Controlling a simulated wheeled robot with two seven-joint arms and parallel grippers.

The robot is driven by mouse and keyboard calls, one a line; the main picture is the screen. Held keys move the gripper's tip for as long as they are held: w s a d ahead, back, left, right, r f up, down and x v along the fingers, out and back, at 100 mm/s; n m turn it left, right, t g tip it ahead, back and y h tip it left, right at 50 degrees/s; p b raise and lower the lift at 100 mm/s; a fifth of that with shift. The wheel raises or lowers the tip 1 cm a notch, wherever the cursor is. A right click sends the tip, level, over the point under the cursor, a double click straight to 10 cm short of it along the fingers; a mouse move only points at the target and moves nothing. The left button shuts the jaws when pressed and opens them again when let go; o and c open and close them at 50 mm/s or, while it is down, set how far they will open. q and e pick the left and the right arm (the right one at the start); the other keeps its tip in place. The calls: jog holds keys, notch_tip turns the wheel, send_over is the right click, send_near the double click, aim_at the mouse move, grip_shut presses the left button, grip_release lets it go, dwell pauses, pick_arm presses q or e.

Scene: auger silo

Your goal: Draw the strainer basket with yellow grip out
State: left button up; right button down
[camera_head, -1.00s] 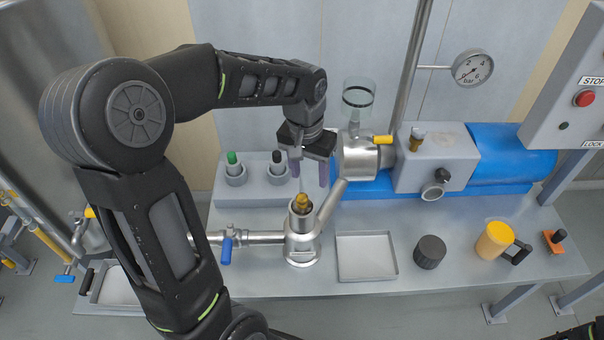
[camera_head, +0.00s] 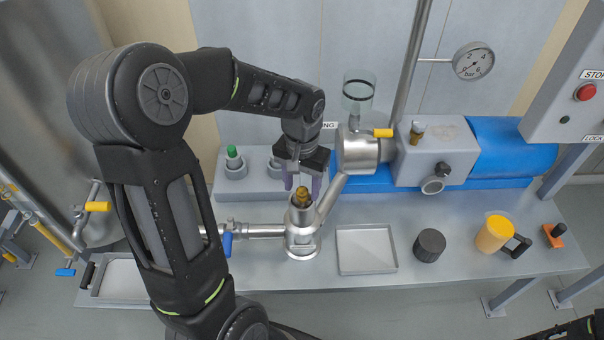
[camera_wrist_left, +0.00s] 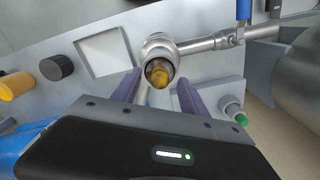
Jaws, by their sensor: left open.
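The strainer basket's yellow grip (camera_head: 301,194) stands up out of the open top of the upright metal strainer housing (camera_head: 302,240). It also shows in the left wrist view as a yellow-brown knob (camera_wrist_left: 160,77) inside the round opening. My left gripper (camera_head: 302,182) is open just above and behind the grip, with its purple fingers pointing down. In the left wrist view its two fingers (camera_wrist_left: 156,90) are apart, one to each side of the housing opening, and touch nothing that I can see. The basket body is hidden inside the housing. My right gripper does not show.
An empty shallow tray (camera_head: 366,250) lies right of the housing, with a dark knobbed cap (camera_head: 429,245) and a yellow mug-like cup (camera_head: 494,236) beyond it. A blue-handled valve (camera_head: 227,243) sits on the pipe at left. A green-topped holder (camera_head: 234,160) stands behind.

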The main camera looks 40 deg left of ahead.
pick_arm(q)
jog(key=shift+f, duration=1.05)
grip_shut()
dwell(0.4)
jog(key=shift+r+p, duration=0.55)
jog(key=shift+r, duration=0.25)
dwell(0.5)
